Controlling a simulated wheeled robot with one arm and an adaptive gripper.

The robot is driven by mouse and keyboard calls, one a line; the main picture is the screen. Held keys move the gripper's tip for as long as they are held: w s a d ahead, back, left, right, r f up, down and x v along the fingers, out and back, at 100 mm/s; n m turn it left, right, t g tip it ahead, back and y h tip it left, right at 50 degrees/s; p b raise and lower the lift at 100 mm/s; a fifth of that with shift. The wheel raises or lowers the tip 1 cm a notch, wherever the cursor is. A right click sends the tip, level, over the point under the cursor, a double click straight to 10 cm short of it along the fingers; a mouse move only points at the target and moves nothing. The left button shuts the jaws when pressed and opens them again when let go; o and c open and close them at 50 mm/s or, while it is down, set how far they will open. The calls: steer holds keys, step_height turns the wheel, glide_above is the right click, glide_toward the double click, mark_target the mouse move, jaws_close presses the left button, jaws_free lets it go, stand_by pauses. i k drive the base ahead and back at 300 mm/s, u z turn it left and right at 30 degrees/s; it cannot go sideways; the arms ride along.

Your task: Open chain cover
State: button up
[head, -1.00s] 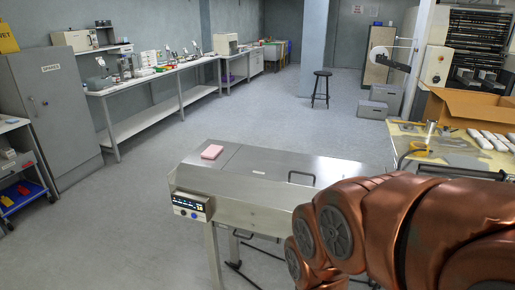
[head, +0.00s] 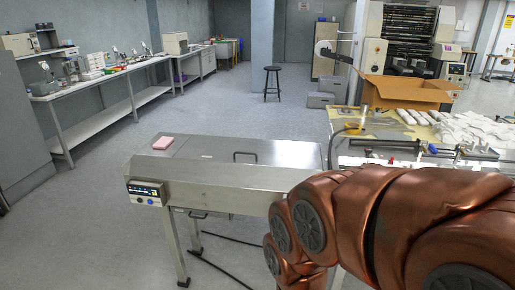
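The stainless-steel machine (head: 215,178) stands in the middle foreground of the head view. Its flat top has metal panels and a dark bar handle (head: 245,153) near the far side. I take the panel with this handle (head: 290,153) to be the chain cover; it lies flat and looks shut.
A pink block (head: 163,143) lies on the machine's left end, above a control panel (head: 146,192). A cluttered worktable (head: 350,147) with an open cardboard box (head: 405,92) stands to the right. A stool (head: 272,82) stands behind. The floor at left is clear.

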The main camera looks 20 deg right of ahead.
mark_target(298, 156)
steer(key=z, duration=0.25)
steer(key=i, duration=1.2)
steer(key=u, duration=0.55)
